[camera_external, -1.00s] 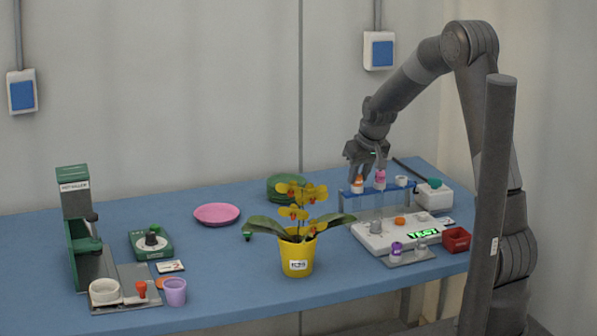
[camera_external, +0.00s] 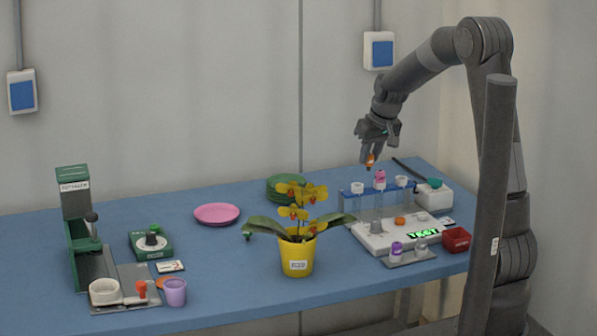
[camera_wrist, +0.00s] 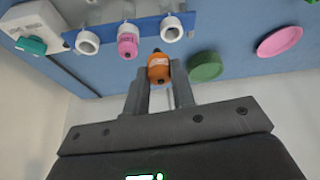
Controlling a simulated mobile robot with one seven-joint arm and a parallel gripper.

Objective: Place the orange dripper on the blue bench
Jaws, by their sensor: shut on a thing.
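My gripper (camera_external: 372,158) is shut on the orange dripper (camera_external: 370,161) and holds it in the air above the back of the blue rack. In the wrist view the orange dripper (camera_wrist: 158,68) sits between the two fingers of my gripper (camera_wrist: 160,85). The blue bench (camera_external: 225,258) lies below. The blue rack (camera_external: 347,201) has white-rimmed holders, and a pink dripper (camera_external: 380,178) stands in the middle one. The left holder (camera_external: 357,187) and right holder (camera_external: 401,181) look empty.
In front of the rack are a white scale (camera_external: 378,238), a tray with a purple dripper (camera_external: 397,249) and a red box (camera_external: 456,239). A potted yellow orchid (camera_external: 297,258) stands left of it. A pink plate (camera_external: 217,214) lies further left, with free bench around it.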

